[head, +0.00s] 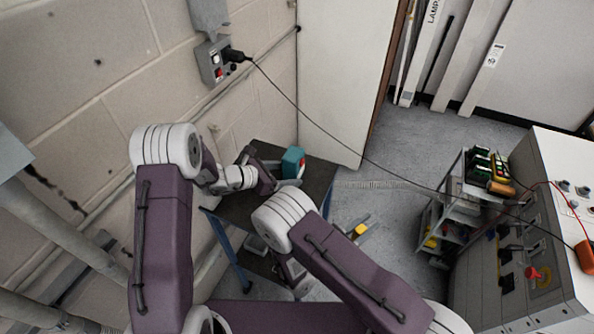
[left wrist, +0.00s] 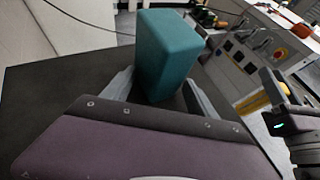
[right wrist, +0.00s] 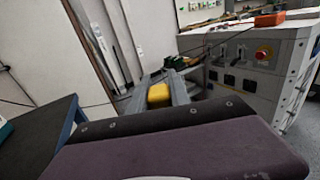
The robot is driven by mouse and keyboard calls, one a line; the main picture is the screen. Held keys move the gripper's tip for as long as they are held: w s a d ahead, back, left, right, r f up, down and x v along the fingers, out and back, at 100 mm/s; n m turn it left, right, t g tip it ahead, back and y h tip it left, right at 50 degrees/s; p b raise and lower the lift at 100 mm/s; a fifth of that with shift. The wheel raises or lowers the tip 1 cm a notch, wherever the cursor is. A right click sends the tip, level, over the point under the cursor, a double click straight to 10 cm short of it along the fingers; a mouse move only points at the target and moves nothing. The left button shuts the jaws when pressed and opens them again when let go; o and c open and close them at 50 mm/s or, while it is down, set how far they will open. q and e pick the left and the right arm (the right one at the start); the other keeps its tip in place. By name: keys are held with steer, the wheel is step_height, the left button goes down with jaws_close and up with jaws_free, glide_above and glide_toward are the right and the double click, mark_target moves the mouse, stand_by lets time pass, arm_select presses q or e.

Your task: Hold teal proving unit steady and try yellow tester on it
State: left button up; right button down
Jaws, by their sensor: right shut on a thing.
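The teal proving unit (head: 292,161) stands upright on a dark bench top (head: 237,208). My left gripper (head: 287,182) is at its near side. In the left wrist view, the teal unit (left wrist: 166,50) is between the spread fingers; its lower part is hidden by my gripper. My right gripper (head: 350,233) is shut on the yellow tester (head: 360,229), held in the air to the right of the bench. In the right wrist view, the tester (right wrist: 158,94) shows between the fingers, and a sliver of the teal unit (right wrist: 5,129) shows at the left edge.
A block wall with a socket box (head: 213,62) is at the left; a black cable runs from it across to the right. A shelf trolley (head: 447,205) and a grey control cabinet (head: 510,255) with a red knob stand at the right. Floor between bench and trolley is clear.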

arm_select(q)
steer(key=shift+a, duration=0.45)
steer(key=c, duration=0.7)
steer(key=shift+d, duration=0.2)
steer(key=shift+c, duration=0.4)
steer(key=shift+a, duration=0.1)
steer(key=shift+c, duration=0.2)
steer(key=o, duration=0.9)
steer(key=shift+c, duration=0.2)
